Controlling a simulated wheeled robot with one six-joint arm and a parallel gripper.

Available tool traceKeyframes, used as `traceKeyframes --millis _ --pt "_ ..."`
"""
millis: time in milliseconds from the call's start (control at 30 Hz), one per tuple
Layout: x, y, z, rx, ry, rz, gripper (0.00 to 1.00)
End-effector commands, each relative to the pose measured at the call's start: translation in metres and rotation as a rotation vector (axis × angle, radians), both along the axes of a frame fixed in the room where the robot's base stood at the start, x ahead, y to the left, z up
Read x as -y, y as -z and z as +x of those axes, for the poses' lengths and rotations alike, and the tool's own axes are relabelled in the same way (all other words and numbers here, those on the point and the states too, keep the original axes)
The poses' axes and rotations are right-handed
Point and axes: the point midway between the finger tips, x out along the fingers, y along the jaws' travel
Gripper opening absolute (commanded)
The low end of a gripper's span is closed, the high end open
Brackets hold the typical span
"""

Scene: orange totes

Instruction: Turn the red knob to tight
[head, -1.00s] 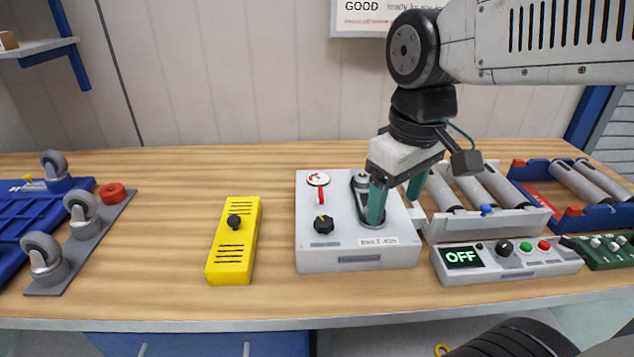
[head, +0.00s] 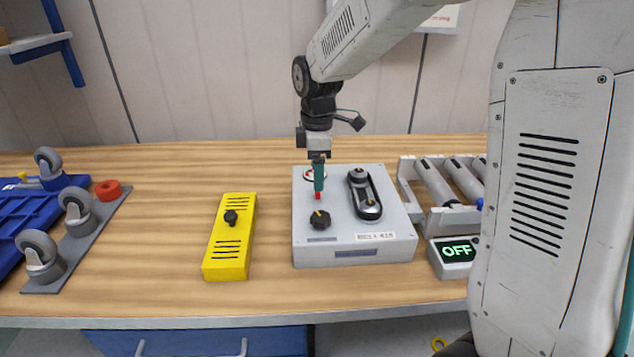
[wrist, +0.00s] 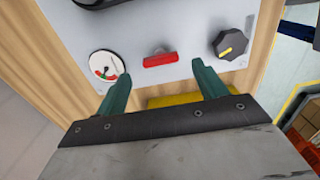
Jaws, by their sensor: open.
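The red knob (wrist: 160,60) is a narrow red bar on the light grey box (head: 375,235), between a round dial gauge (wrist: 107,66) and a black knob with a yellow mark (wrist: 233,43). In the head view only a small part of the red knob (head: 318,196) shows below the fingers. My gripper (head: 319,186) points down above it. In the wrist view the two green fingers of my gripper (wrist: 161,69) are open and spread, one on the gauge side and one on the black-knob side. I cannot tell whether they touch the box.
A black belt loop (head: 364,194) is on the box's right half. A yellow box with a black knob (head: 229,255) stands to the left. A panel reading OFF (head: 457,252) and rollers (head: 435,183) are at right, partly hidden by my arm. Casters (head: 75,208) stand far left.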

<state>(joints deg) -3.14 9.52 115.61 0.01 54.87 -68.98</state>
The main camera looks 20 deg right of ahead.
Motion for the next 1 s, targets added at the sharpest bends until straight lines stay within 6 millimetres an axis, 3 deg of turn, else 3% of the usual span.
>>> traceKeyframes --millis 233,567,600,767,1000 --pt "0.0 0.032 -0.001 -0.002 0.001 0.0 0.71" --pt "0.0 0.038 -0.001 0.0 0.002 0.0 0.71" --pt "0.0 0.038 -0.001 0.0 0.002 0.0 0.68" --pt "0.0 0.038 -0.001 0.0 0.002 0.0 0.26" --pt "0.0 0.038 -0.001 0.0 0.012 0.0 0.26"
